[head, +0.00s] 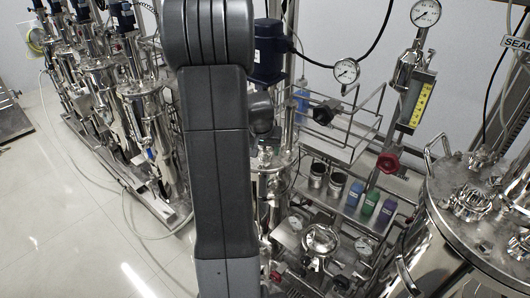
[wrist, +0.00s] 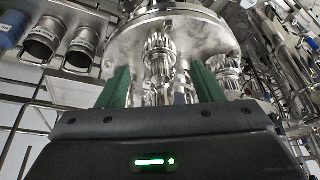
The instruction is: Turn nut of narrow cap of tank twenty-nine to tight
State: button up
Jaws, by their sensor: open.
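In the wrist view, the steel tank lid (wrist: 118,38) carries several fittings with ridged metal nuts. One nut (wrist: 160,48) stands near the middle of the lid, and another nut (wrist: 229,72) is to its right. I cannot read a tank number or tell which is the narrow cap. My gripper (wrist: 161,82) is open, with green fingers low in the wrist view. Its fingers appear on either side of the middle fitting in the picture; no contact is clear. In the head view, my arm hides the gripper. A steel tank lid (head: 268,160) partly shows beside it.
Two labelled metal cups (wrist: 42,40) sit in a rack at left in the wrist view. In the head view, coloured bottles (head: 370,204), a red knob (head: 388,162) and a large tank (head: 450,225) are at right. Clear floor (head: 70,205) lies at left.

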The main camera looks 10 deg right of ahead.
aim_at(265, 152)
jog(key=shift+x, duration=1.8)
jog(key=c, duration=1)
